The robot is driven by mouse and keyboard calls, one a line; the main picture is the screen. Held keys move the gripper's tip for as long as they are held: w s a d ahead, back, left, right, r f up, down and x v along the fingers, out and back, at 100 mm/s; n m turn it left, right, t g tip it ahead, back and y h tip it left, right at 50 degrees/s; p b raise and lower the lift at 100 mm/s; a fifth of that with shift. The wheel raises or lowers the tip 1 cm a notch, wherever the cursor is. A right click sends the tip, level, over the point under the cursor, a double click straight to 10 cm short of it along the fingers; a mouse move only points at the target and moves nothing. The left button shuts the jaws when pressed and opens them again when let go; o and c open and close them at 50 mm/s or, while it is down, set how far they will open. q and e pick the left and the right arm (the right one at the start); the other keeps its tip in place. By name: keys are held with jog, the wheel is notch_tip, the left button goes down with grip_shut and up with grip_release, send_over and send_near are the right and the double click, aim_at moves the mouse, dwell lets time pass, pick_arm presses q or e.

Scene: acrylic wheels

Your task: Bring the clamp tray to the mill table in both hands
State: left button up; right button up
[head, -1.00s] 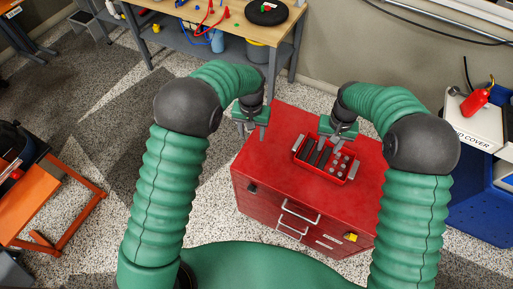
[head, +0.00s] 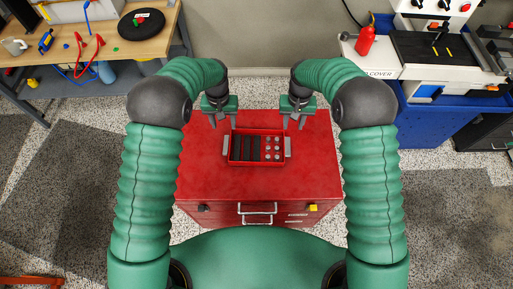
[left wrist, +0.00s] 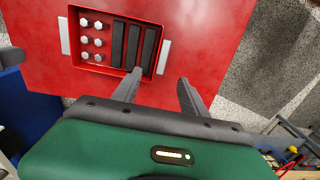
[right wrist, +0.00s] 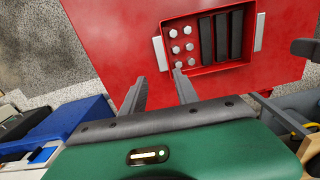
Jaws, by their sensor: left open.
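The clamp tray (head: 256,163) is a shallow red box on top of the red tool chest. It holds dark bars on the left and several grey studs on the right, with a grey handle (head: 226,145) on the left end and another handle (head: 287,147) on the right. My left gripper (head: 222,120) is open and empty, above and behind the left end. My right gripper (head: 292,120) is open and empty, above and behind the right end. Both wrist views show the tray apart from the fingers. A machine with a dark table (head: 425,55), apparently the mill, stands back right.
The red chest top (head: 310,180) is clear around the tray. A wooden workbench (head: 100,50) with tools stands back left. A blue cabinet (head: 425,125) supports the machine; a red bottle (head: 366,40) stands on a white cover left of it. Floor is open on both sides.

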aim_at(227, 144)
pick_arm(q)
notch_tip(227, 144, down, 14)
jog(key=shift+a+f, duration=0.1)
jog(key=shift+a, duration=0.05)
pick_arm(e)
notch_tip(227, 144, down, 14)
jog(key=shift+a+f, duration=0.1)
jog(key=shift+a, duration=0.05)
pick_arm(q)
jog(key=shift+a, duration=0.1)
pick_arm(e)
jog(key=shift+a, duration=0.1)
pick_arm(q)
jog(key=shift+c, duration=0.9)
pick_arm(e)
jog(key=shift+c, duration=0.9)
pick_arm(q)
jog(key=c, duration=0.5)
pick_arm(e)
jog(key=shift+a, duration=0.1)
jog(key=c, duration=0.5)
pick_arm(q)
grip_shut()
pick_arm(e)
grip_shut()
